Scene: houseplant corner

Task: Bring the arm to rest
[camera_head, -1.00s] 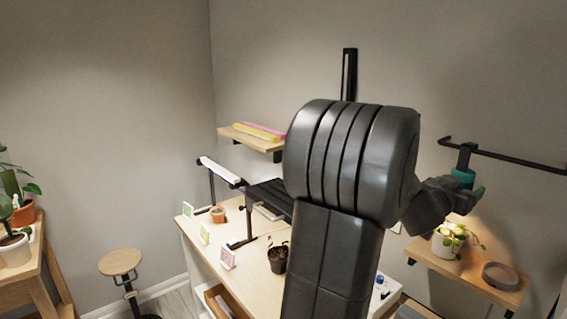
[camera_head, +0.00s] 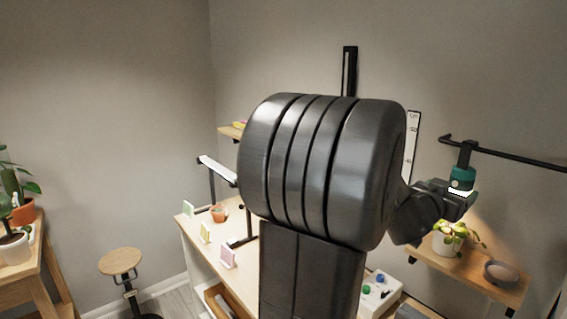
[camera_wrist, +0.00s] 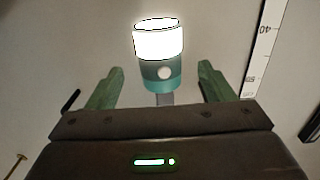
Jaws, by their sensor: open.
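My gripper (camera_head: 459,203) is at the right of the head view, at the end of my bent arm, close to a teal lamp (camera_head: 462,178). The lamp hangs from a black wall rail (camera_head: 520,158), with its glowing white end down. In the wrist view my gripper (camera_wrist: 159,69) has its two green fingers spread apart. The lamp (camera_wrist: 161,76) appears between them, with a visible gap on each side and its lit end toward the top of that picture. My large dark arm link hides the middle of the table.
Below the lamp, a wooden shelf (camera_head: 500,291) holds a leafy plant in a white pot (camera_head: 446,245) and a grey round dish (camera_head: 501,274). A scale strip (camera_head: 412,140) is on the wall. The table (camera_head: 192,240) carries cards and a small terracotta pot (camera_head: 219,213). A stool (camera_head: 120,262) stands left.

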